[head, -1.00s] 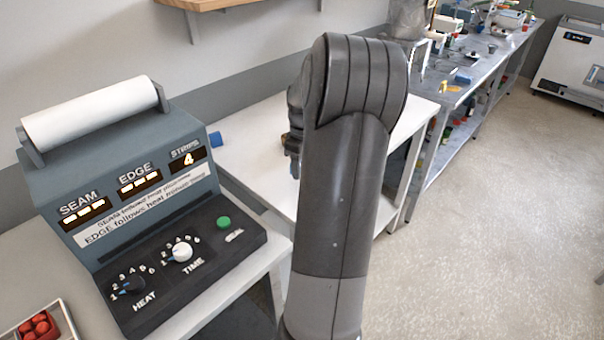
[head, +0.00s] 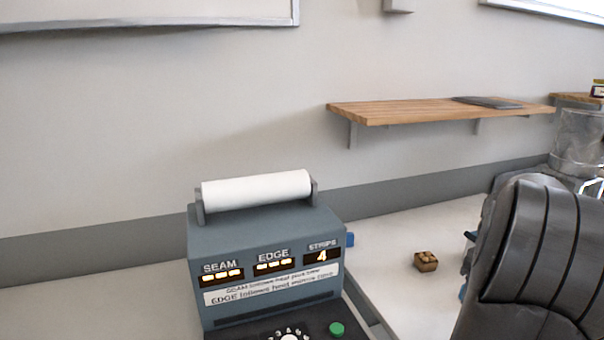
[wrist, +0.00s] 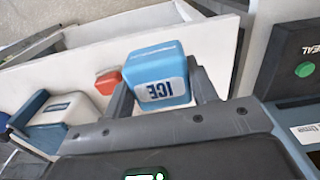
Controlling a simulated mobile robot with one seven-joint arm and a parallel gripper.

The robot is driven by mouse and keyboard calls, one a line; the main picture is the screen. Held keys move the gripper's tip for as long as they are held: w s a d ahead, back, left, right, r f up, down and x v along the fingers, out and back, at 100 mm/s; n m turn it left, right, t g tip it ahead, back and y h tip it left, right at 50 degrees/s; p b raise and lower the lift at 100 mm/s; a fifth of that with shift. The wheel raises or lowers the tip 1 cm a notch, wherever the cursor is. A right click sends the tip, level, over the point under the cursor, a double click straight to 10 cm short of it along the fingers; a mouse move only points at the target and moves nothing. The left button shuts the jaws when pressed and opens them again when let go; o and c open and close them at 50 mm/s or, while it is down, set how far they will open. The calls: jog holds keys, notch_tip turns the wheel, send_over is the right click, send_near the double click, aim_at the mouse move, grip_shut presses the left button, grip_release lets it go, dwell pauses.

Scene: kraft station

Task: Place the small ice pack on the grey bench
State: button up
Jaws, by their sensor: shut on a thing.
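The small ice pack (wrist: 160,78), a blue and white block marked ICE, sits between the fingers of my gripper (wrist: 162,88) in the wrist view. The gripper is shut on it and holds it above a white surface. In the head view my dark arm fills the lower right and mostly hides the gripper; I cannot clearly make out the pack there. The grey bench is not clearly visible in the current views.
A blue-grey sealing machine (head: 265,240) with a white roll stands on a white worktop (head: 90,305). A small brown box (head: 426,261) lies right of it. A wooden shelf (head: 430,112) is on the wall. The wrist view shows a blue and white box (wrist: 55,118) and a red item (wrist: 107,82).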

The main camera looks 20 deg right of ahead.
jog(key=w+a+r+m, duration=0.4)
jog(key=w+m, duration=0.4)
jog(key=w, duration=0.3)
jog(key=shift+w+r+m, duration=0.2)
jog(key=shift+r+m, duration=0.1)
jog(key=shift+r, duration=0.3)
jog(key=shift+a, duration=0.1)
jog(key=s+d+f+n, duration=0.1)
jog(key=s+f+n, duration=0.1)
jog(key=s+n, duration=0.1)
jog(key=s+d+f+n, duration=0.1)
jog(key=s+d+n, duration=0.1)
jog(key=s, duration=0.3)
jog(key=s+d+f+n, duration=0.1)
jog(key=s+f+n, duration=0.1)
jog(key=s+n, duration=0.2)
jog(key=shift+s+d+f, duration=0.15)
jog(key=shift+d+f, duration=0.05)
jog(key=shift+f, duration=0.1)
jog(key=shift+s+f+n, duration=0.2)
jog(key=shift+s+n, duration=0.25)
jog(key=shift+n, duration=0.05)
send_over(428, 313)
notch_tip(428, 313, down, 7)
jog(key=shift+f, duration=1.8)
